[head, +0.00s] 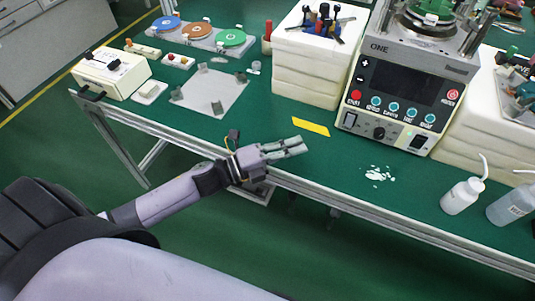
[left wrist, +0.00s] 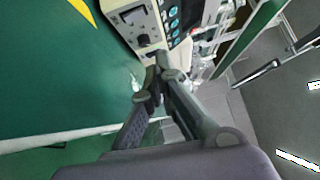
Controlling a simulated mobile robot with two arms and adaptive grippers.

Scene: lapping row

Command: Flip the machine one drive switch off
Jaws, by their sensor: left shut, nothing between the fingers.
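Machine one (head: 405,90), a grey and white unit marked ONE, stands at the back right of the green bench. Its front panel has a dark display, a red button, several blue buttons and a black knob (head: 379,133). A dark rocker switch (head: 350,119) sits at the panel's lower left and another switch (head: 415,141) at its lower right; I cannot read which is the drive switch or its position. My left gripper (head: 303,147) is shut and empty over the bench's front edge, left of the machine and apart from it. In the left wrist view the panel (left wrist: 140,22) shows beyond the fingertips (left wrist: 157,80).
A yellow strip (head: 310,127) lies left of the machine. White fragments (head: 378,174) lie in front of it, and a squeeze bottle (head: 462,195) stands to the right. A white stack of blocks (head: 306,70) stands left of the machine. The bench front between gripper and fragments is clear.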

